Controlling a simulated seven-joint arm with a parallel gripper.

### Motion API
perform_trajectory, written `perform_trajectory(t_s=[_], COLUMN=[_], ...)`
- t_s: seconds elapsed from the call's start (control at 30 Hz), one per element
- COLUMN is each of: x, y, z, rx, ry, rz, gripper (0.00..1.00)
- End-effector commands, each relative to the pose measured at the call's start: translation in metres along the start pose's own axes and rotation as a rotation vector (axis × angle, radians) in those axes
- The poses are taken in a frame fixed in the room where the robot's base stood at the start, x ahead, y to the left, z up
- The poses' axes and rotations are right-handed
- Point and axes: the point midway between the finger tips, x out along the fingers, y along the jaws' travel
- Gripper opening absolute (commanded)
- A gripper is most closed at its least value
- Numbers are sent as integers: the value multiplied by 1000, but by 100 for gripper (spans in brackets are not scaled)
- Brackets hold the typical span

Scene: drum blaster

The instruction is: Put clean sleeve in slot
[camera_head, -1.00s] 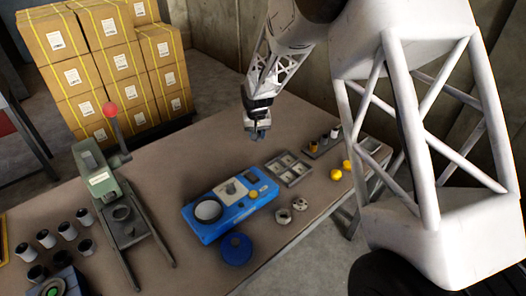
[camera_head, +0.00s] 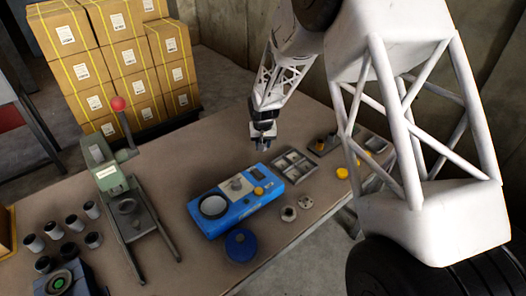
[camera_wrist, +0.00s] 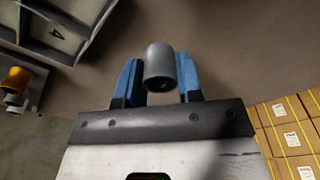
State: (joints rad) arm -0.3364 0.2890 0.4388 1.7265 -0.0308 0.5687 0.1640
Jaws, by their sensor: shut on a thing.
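My gripper (camera_wrist: 160,82) is shut on a small grey cylindrical sleeve (camera_wrist: 160,66) in the wrist view, with a blue finger on each side of it. The sleeve's near end shows a dark opening. In the head view my gripper (camera_head: 263,145) is above the table, behind the blue device; the sleeve is too small to make out there. A grey tray with slots (camera_head: 293,166) lies to the right of my gripper. In the wrist view part of the slotted tray (camera_wrist: 62,45) shows at the upper left, apart from the sleeve, with one slot marked 4.
A blue device (camera_head: 237,203) and a round blue part (camera_head: 241,245) lie on the table (camera_head: 185,165). A green press (camera_head: 108,177) with a red knob stands left. Several dark cylinders (camera_head: 73,222) stand at the far left. Stacked boxes (camera_head: 115,60) stand behind the table.

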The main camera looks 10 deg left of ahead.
Motion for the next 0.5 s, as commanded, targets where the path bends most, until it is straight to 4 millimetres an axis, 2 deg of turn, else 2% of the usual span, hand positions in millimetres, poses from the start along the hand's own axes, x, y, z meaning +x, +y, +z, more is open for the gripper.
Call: perform_trajectory(t_s=[0.5], x=[10], y=[0], z=[1], rx=[0], ry=[1], rz=[0], gripper=[7])
